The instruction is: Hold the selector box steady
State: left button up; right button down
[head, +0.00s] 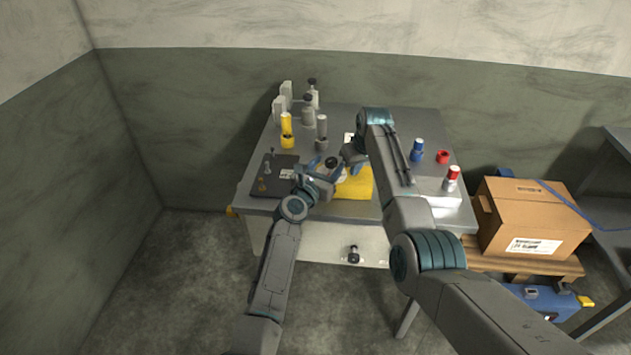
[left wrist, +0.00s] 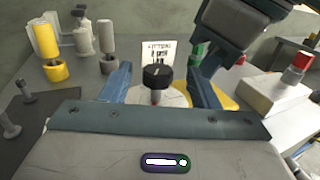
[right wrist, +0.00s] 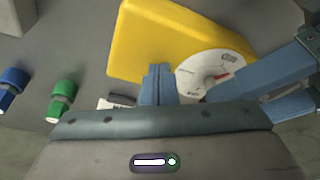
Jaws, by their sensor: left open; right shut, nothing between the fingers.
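The selector box (head: 355,187) is yellow and sits near the table's front edge; the right wrist view shows its yellow body (right wrist: 150,45) and white dial (right wrist: 205,72) with a red pointer. My left gripper (head: 334,172) is at the box's left side in the head view. Its fingers are open, with a black knob (left wrist: 157,75) showing between them in the left wrist view; I cannot tell if they touch it. My right gripper (right wrist: 157,72) is shut and empty, its tips overlapping the box's edge beside the dial. My arms hide part of the box in the head view.
Yellow and grey cylinders (head: 286,124) stand at the back left, near a dark mat (head: 268,178) with small pegs. A white card (left wrist: 160,53) stands behind the knob. Blue (head: 417,148) and red (head: 442,156) pieces are on the right. A cardboard box (head: 530,215) sits beside the table.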

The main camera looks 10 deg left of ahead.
pick_arm(q)
jog(key=v, duration=0.9)
jog(key=a+m+g+h, duration=0.1)
jog(key=h, duration=0.1)
jog(key=w+a+m+g+h, duration=0.1)
jog(key=a+m+h, duration=0.1)
jog(key=w+a+f+m+g+h, duration=0.1)
jog(key=shift+a+g+h, duration=0.35)
jog(key=shift+g+h, duration=0.05)
jog(key=shift+m+h, duration=0.4)
jog(key=shift+m, duration=0.1)
jog(key=x, duration=1.1)
jog(key=shift+w, duration=0.3)
